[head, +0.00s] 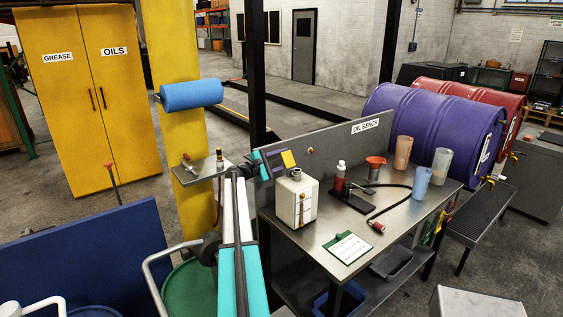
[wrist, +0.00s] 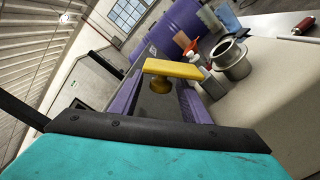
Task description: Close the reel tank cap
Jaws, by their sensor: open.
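A cream-white tank (head: 295,203) stands at the left end of the oil bench, with a short round metal neck (head: 296,174) on top. In the wrist view the neck (wrist: 231,58) is at upper right and looks open, with no cap seated on it. My gripper (head: 284,160), purple with a yellow end piece, is open just above and left of the neck, apart from it. In the wrist view my gripper (wrist: 172,88) frames a round brass knob (wrist: 160,85) under the yellow piece. I cannot tell whether this knob is the cap.
The bench's backboard (head: 340,143) rises close behind the tank. A red funnel (head: 375,163), a red-and-white bottle (head: 340,178), cups and a hose occupy the bench. A green clipboard (head: 347,247) lies at its front. A shelf (head: 200,168) stands left of my arm.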

